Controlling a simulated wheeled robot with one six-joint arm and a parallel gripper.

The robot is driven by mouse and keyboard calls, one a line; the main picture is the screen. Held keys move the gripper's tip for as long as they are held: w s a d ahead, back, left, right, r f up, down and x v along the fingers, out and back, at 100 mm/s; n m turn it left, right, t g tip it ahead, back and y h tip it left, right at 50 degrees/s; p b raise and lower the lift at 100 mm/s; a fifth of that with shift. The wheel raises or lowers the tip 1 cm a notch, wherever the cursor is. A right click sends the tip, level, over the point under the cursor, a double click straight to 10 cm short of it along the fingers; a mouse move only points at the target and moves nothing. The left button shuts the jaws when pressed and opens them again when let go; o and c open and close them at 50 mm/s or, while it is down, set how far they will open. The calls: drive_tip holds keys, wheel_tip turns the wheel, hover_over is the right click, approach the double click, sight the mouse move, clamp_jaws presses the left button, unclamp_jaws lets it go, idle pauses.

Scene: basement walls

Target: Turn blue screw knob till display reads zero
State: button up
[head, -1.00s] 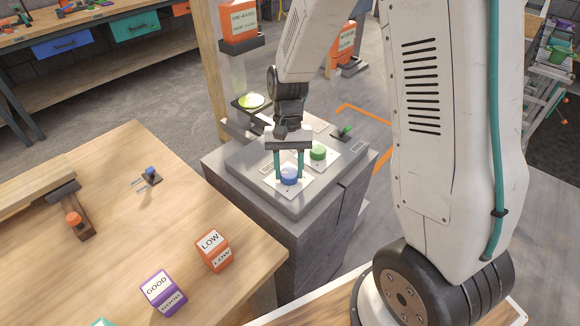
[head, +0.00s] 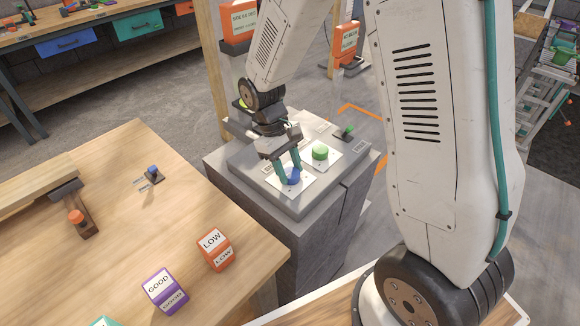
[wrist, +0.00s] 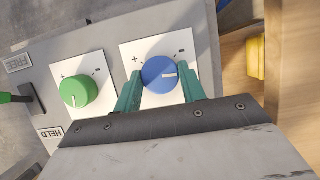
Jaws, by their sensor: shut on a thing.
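The blue screw knob (head: 294,177) sits on a white plate with plus and minus marks, on top of the grey pedestal unit. My gripper (head: 291,174) comes down to it at a tilt from the upper left. In the wrist view, the teal fingers stand on either side of the blue knob (wrist: 159,72) and are shut on it. Its white pointer line faces right there. An orange box with a white text face (head: 240,20) stands behind the unit, partly covered by my arm. I cannot read a value on it.
A green knob (head: 320,152) is close beside the blue one. A green-handled lever (head: 346,132) stands near HELD and FREE labels. A wooden table (head: 120,215) at left carries an orange LOW block (head: 214,249) and a purple GOOD block (head: 165,290).

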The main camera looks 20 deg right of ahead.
drive_tip(key=shift+w+n, duration=0.1)
drive_tip(key=shift+n, duration=0.3)
drive_tip(key=o, duration=1)
drive_tip(key=shift+c, duration=0.2)
drive_tip(key=shift+r, duration=0.1)
drive_tip(key=v, duration=0.7)
drive_tip(key=shift+a+r, duration=0.15)
drive_tip(key=shift+r, duration=0.15)
drive_tip(key=s+d+r+m+t+y, duration=0.1)
drive_tip(key=s+d+r+m+t, duration=0.1)
drive_tip(key=s+r, duration=0.5)
drive_tip(key=s+d+r+m+t, duration=0.3)
drive_tip(key=s+r, duration=0.4)
drive_tip(key=s, duration=0.8)
drive_tip(key=shift+s+r+t+y, duration=0.3)
drive_tip(key=shift+s+r+y, duration=0.05)
drive_tip(key=shift+r+y, duration=0.05)
